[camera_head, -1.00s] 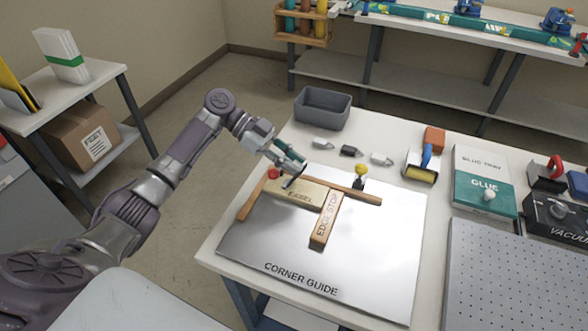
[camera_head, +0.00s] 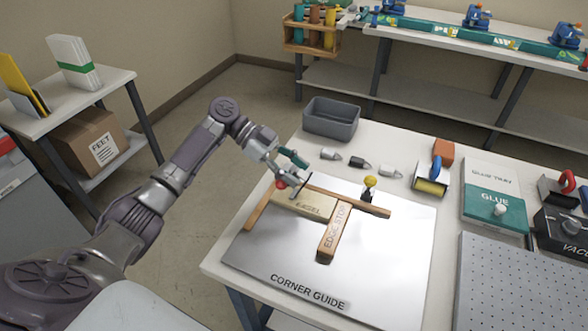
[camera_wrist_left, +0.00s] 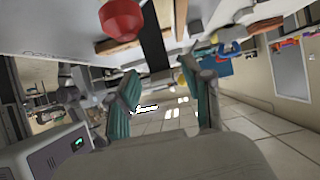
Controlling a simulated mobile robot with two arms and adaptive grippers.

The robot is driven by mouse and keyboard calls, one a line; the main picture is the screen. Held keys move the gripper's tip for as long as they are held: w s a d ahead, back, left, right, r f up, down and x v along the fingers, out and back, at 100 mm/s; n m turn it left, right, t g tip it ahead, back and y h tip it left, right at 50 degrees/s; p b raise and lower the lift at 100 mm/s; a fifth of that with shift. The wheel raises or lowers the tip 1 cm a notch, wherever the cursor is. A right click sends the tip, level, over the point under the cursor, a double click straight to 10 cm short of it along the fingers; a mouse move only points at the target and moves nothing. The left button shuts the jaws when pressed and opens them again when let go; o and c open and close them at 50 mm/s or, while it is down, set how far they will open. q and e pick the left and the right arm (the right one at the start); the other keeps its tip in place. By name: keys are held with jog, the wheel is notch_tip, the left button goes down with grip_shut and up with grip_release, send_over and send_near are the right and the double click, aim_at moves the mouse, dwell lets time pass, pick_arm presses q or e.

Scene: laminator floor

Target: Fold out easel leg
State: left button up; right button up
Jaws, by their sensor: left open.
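The easel (camera_head: 304,205), a light wooden block with its name on it, lies on the shiny corner guide plate (camera_head: 370,261). The edge stop (camera_head: 333,236), a wooden bar, lies against its right side. A red knob (camera_head: 281,184) sits at the easel's far left end; it shows large in the left wrist view (camera_wrist_left: 122,19). My left gripper (camera_head: 291,171) is open just above and behind that end, close to the knob. In the left wrist view its two green fingers (camera_wrist_left: 165,105) stand apart with nothing between them. I cannot make out the easel's leg clearly.
A wooden bar with a yellow knob (camera_head: 370,181) runs behind the easel. A grey bin (camera_head: 331,118), several small grey pieces, a yellow roller (camera_head: 431,186) and a glue tray (camera_head: 493,208) stand around the plate. The plate's front is clear.

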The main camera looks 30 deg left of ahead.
pick_arm(q)
jog(key=shift+d, duration=0.1)
jog(key=shift+r, duration=0.2)
jog(key=v, duration=1.2)
jog(key=shift+f, duration=0.2)
